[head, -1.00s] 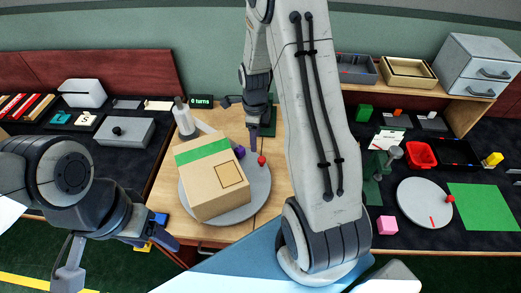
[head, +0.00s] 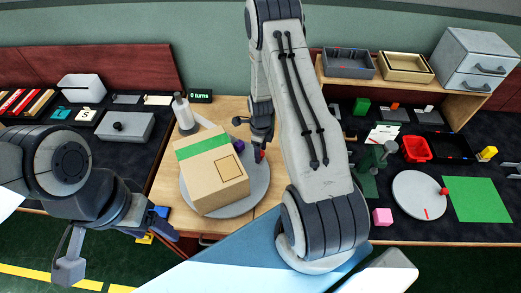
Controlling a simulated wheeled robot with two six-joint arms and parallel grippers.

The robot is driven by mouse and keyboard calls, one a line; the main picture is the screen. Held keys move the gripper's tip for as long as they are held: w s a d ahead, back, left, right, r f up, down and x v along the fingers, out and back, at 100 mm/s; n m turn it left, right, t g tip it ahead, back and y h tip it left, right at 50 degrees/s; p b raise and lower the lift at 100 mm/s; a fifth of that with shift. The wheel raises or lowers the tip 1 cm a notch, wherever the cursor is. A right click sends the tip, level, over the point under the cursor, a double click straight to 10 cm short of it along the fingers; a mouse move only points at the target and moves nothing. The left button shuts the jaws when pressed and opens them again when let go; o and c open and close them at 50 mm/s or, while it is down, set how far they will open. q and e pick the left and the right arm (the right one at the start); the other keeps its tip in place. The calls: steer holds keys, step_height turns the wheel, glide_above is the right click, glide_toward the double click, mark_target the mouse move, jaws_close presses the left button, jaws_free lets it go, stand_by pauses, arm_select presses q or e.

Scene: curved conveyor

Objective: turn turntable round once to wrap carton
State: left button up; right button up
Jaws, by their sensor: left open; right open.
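The carton (head: 203,176), tan with a green strip on top, sits tilted in the picture on the grey round turntable (head: 262,190) on the wooden table. A small red knob (head: 262,154) stands at the turntable's far right rim, partly hidden by my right gripper (head: 259,157). The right gripper is open and close around or beside the knob; I cannot tell whether it touches. A purple piece (head: 239,146) is behind the carton. A display (head: 201,96) reads "0 turns". My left gripper (head: 160,232) is open and empty, low left in front of the table.
A white bottle-like roll (head: 181,112) stands behind the carton. A grey box (head: 125,126) is at left.

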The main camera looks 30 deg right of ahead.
jaws_close()
stand_by(1.4)
